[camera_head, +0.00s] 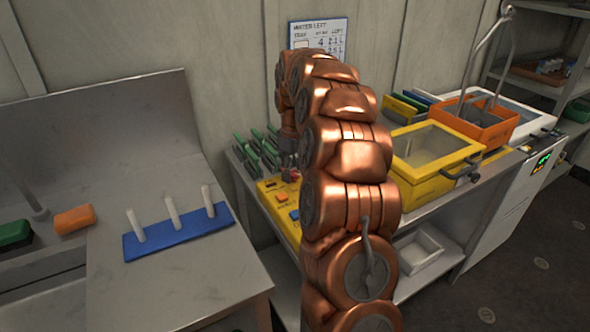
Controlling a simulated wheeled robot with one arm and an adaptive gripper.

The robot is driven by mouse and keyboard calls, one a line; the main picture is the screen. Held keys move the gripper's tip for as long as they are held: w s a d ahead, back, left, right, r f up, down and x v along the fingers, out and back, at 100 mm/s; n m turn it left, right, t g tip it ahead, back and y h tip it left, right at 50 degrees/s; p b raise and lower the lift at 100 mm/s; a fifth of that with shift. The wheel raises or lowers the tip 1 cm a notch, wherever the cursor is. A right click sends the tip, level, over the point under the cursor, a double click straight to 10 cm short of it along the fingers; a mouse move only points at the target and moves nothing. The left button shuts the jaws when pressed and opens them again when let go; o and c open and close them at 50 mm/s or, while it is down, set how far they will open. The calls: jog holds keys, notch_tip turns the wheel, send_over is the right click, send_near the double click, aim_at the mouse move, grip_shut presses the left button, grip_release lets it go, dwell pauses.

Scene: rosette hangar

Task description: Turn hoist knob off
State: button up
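A yellow control panel (268,208) lies on the metal bench, partly hidden behind my copper-coloured arm. It bears an orange-red button (282,198), a blue button (295,215) and a dark part near its upper left. A small red part (294,174) shows at the panel's far end, right below my gripper. I cannot tell which of these is the hoist knob, or its setting. My gripper (289,158) points down over the far end of the panel. It is small and partly covered by my arm, so its fingers and any contact are unclear.
Green items in a rack (258,150) stand close beside my gripper. A yellow box with a clear lid (432,160) and an orange bin (480,122) stand right of my arm. A blue peg board (180,234) lies on the left sink counter. A sheet (318,38) hangs on the wall.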

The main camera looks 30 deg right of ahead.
aim_at(292, 174)
jog(key=shift+r, duration=0.1)
notch_tip(292, 174, up, 12)
dwell(1.0)
jog(key=shift+a, duration=0.1)
dwell(0.4)
jog(key=s+a+p, duration=0.2)
jog(key=s+a, duration=1.4)
jog(key=a, duration=0.1)
jog(key=s+a+f+m+g, duration=0.1)
jog(key=s+a+f, duration=0.2)
jog(key=s, duration=0.8)
jog(key=s+a+f+m+p, duration=0.1)
jog(key=s+f, duration=0.4)
jog(key=s, duration=0.6)
jog(key=shift+s+a+m+g, duration=0.15)
jog(key=shift+a+m+g, duration=0.25)
jog(key=shift+a+m, duration=0.6)
